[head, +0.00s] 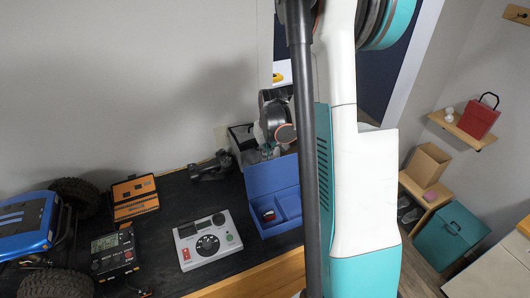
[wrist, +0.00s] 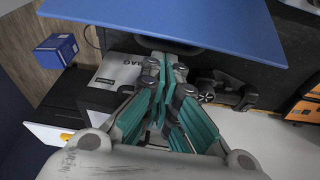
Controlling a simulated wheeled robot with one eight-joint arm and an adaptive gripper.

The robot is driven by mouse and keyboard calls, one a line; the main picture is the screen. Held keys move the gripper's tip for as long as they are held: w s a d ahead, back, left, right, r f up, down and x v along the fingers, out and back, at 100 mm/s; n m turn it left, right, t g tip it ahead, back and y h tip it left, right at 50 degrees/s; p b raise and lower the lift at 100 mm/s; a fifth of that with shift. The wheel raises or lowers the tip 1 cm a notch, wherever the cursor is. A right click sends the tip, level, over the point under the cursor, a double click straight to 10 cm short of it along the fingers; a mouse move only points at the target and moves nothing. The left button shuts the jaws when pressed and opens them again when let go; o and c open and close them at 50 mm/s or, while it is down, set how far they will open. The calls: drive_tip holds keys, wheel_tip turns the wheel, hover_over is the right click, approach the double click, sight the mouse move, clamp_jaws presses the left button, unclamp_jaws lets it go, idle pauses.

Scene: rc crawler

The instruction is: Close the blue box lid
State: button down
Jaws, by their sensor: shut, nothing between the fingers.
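In the wrist view a broad blue panel (wrist: 175,20), which looks like the lid, spans the top. My gripper (wrist: 172,75) has teal fingers, drawn together and empty, just below that panel's edge. In the head view my gripper (head: 267,150) is behind the lid, partly hidden; contact cannot be told.
A grey controller (head: 208,240), an orange-black case (head: 134,197), a charger (head: 114,253) and a blue crawler (head: 28,222) stand to the left. A dark item (head: 211,167) lies near the wall. A grey box (head: 238,138) stands behind the lid, close to my gripper.

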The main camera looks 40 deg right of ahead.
drive_tip(key=shift+s+a+r+t, duration=0.1)
drive_tip(key=shift+s+r+t, duration=0.1)
drive_tip(key=shift+s+t, duration=0.15)
drive_tip(key=shift+b, duration=0.3)
